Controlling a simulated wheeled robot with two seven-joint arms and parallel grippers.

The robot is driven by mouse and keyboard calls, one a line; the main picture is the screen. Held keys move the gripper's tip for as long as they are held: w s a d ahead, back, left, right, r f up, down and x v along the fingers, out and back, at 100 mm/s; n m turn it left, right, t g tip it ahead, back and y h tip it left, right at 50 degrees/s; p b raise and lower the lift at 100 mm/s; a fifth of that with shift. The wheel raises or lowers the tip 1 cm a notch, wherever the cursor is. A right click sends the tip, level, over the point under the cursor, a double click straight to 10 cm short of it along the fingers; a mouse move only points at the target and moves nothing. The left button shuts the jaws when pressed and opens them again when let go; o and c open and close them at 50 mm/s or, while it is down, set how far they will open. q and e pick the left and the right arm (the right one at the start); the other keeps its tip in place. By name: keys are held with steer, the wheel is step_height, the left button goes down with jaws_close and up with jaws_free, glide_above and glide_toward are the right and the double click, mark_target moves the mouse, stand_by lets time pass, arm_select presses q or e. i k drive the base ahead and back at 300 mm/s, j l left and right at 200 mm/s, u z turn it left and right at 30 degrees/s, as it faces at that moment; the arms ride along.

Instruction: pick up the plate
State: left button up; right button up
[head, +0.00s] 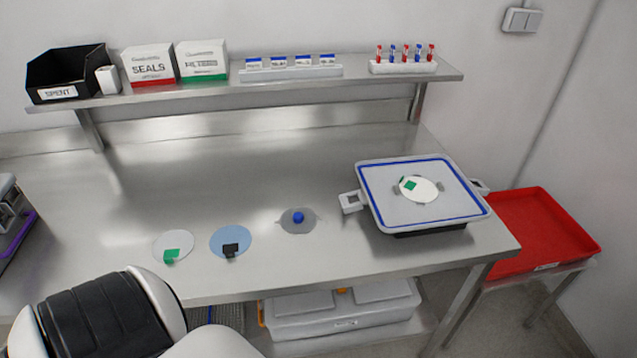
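A light grey square plate (390,205) with a blue line around its border lies on a dark base at the right end of the steel bench. A white handle block (353,202) sticks out on its left side and another (480,186) on its right. A white disc (427,192) with a green tab (410,185) rests on the plate. I cannot tell whether "the plate" means this piece or one of the round discs. Part of my arm shows at the lower left. Neither of my grippers is in view.
A white disc (172,242) with a green tab, a blue disc (229,240) with a black tab and a grey disc (297,226) with a blue knob lie along the bench front. A shelf (352,82) runs behind. A red tray (540,226) stands right. The bench's middle is clear.

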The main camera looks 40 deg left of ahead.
mark_target(297, 220)
steer(key=i+u, duration=0.2)
steer(key=u, duration=0.2)
steer(key=i+u, duration=0.2)
steer(key=u, duration=0.25)
steer(key=i+l+u, duration=0.15)
steer(key=u, duration=0.25)
